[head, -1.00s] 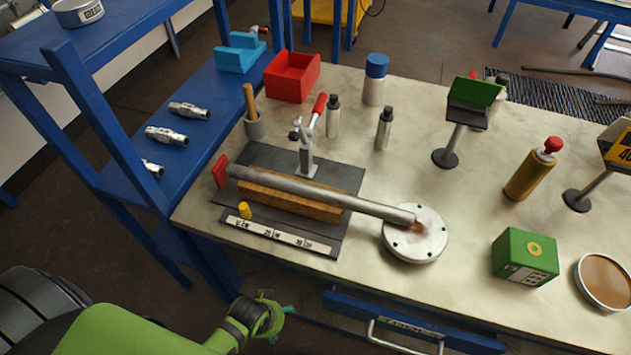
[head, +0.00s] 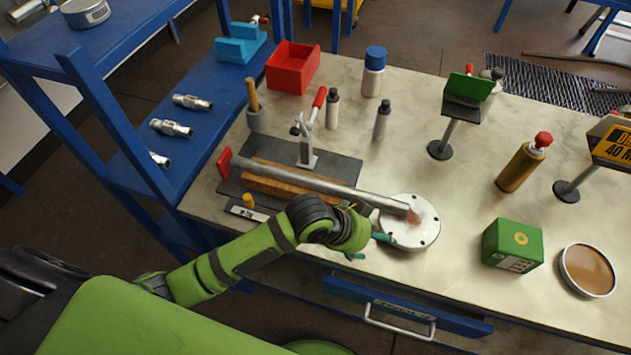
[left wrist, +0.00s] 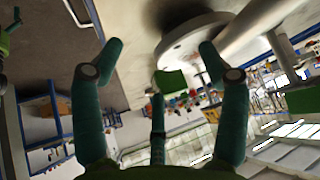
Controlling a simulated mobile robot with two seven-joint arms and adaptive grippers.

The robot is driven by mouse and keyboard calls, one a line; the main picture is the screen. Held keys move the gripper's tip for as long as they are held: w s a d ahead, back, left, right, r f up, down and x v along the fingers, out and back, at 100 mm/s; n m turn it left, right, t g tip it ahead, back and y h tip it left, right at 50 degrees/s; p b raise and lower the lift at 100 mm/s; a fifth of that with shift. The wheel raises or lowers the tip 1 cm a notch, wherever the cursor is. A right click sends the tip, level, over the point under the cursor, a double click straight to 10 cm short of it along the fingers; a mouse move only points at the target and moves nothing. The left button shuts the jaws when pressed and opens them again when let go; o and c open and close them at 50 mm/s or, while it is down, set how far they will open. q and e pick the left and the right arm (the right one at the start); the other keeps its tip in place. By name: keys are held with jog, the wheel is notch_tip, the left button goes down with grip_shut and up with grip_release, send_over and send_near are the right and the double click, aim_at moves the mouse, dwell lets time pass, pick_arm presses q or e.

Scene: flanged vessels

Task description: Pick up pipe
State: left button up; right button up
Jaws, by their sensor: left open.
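The pipe (head: 300,181), a long grey metal tube, lies across a wooden block (head: 265,185) on a dark plate. Its right end, with a reddish-brown tip, is at the round bolted flange (head: 424,233). My left gripper (head: 369,247) is open and empty, at the table's front edge, just in front of the pipe's right part and left of the flange. My forearm hides part of the dark plate and its label strip. In the left wrist view the spread teal fingers (left wrist: 160,55) show, with the pipe (left wrist: 262,22) and flange (left wrist: 190,38) beyond the right finger. My right gripper is not visible.
A red-handled toggle clamp (head: 308,140) stands behind the pipe. A green box (head: 512,246) and a brown-filled dish (head: 588,270) lie to the right. Bottles and a red bin (head: 292,68) stand behind. The table centre right of the clamp is mostly clear.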

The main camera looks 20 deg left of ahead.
pick_arm(q)
notch_tip(320, 180, up, 3)
jog(key=w+d+m, duration=0.2)
jog(key=w+m, duration=0.1)
jog(key=m, duration=0.1)
jog(key=r+m+g+y+p, duration=0.1)
jog(key=r+m+g, duration=0.1)
jog(key=m, duration=0.1)
send_over(368, 200)
jog(key=s+a, duration=0.2)
jog(key=shift+p+x, duration=0.6)
jog(key=shift+x, duration=0.55)
jog(key=f, duration=0.1)
jog(key=f+p, duration=0.1)
jog(key=w+f, duration=0.1)
jog(key=f, duration=0.1)
jog(key=shift+d, duration=0.35)
jog(key=shift+w+d+f, duration=0.15)
jog(key=shift+w+f, duration=0.05)
jog(key=shift+f, duration=0.25)
grip_shut()
jog(key=shift+r, duration=0.15)
